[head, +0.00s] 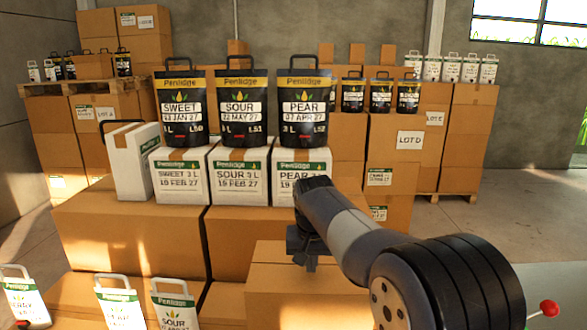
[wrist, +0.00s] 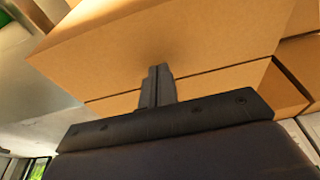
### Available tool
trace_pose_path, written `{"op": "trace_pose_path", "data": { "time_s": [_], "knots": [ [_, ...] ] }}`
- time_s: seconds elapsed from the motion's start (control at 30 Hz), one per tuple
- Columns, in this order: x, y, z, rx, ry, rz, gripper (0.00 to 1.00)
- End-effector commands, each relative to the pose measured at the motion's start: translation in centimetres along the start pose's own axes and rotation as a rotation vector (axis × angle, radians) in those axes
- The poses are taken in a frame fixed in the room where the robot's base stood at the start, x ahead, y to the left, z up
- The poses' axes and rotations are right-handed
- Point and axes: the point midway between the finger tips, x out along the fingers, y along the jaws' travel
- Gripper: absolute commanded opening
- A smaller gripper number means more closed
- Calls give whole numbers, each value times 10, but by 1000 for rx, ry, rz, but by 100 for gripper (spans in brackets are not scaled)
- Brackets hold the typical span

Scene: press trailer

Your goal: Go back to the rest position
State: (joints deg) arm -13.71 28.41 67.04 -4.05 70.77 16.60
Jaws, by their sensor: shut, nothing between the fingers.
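My gripper (head: 312,262) hangs at the end of my arm, in front of the cardboard boxes right of the picture's middle. In the wrist view its fingers (wrist: 157,72) are together with nothing between them. A plain cardboard box (wrist: 190,40) fills much of the wrist view beyond the fingertips. Three black pouches with yellow bands, marked SWEET (head: 181,108), SOUR (head: 241,108) and PEAR (head: 304,108), stand upright on white cartons behind my gripper. I cannot tell whether the gripper touches a box.
White cartons (head: 240,180) stand on large cardboard boxes (head: 130,225). Several white pouches (head: 175,305) stand at the front left. More stacked boxes (head: 390,150) stand behind. A red knob (head: 549,307) shows at the lower right.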

Motion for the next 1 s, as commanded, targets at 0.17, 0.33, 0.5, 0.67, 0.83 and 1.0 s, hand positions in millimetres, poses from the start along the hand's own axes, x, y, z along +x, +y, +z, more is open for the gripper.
{"op": "trace_pose_path", "data": {
  "time_s": [0.17,0.33,0.5,0.67,0.83,1.0],
  "knots": [
    [0,0,0,0,0,0,0],
    [-10,0,-3,0,0,0,0],
    [-29,0,-8,0,1,0,0],
    [-51,0,-14,0,3,-1,0],
    [-79,0,-21,0,5,-1,0],
    [-110,0,-29,0,5,-1,0]
  ]
}}
